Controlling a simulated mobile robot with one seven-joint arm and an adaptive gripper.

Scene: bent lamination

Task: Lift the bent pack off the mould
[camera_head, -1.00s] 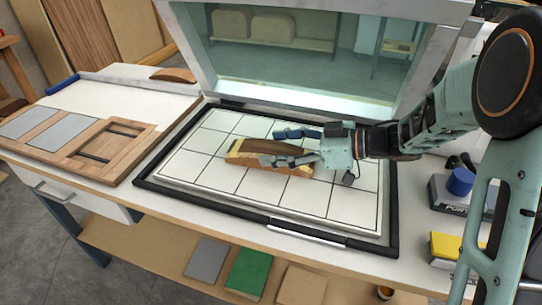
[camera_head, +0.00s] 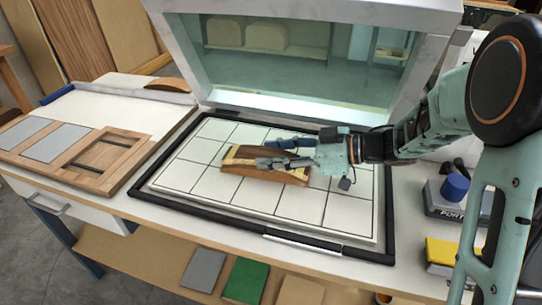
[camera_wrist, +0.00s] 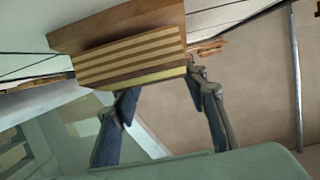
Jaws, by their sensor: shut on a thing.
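The bent pack (camera_head: 238,153) lies on a wooden block, which I take to be the mould (camera_head: 264,175), near the middle of the white gridded bed. In the wrist view a striped face of light and dark layers (camera_wrist: 130,58) shows, with a brown face above and a pale yellow edge below; I cannot tell exactly where pack and mould meet. My gripper (camera_head: 272,152) reaches in from the right, its fingers shut on the pack from two sides. In the wrist view my gripper (camera_wrist: 160,84) shows both fingers at the work, their tips partly hidden behind it.
A black frame (camera_head: 200,215) borders the gridded bed (camera_head: 190,178). A raised lid with a window (camera_head: 300,60) stands behind. A wooden panel (camera_head: 110,165) and a curved wooden piece (camera_head: 167,84) lie left. Blue (camera_head: 455,187) and yellow (camera_head: 440,252) items stand right.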

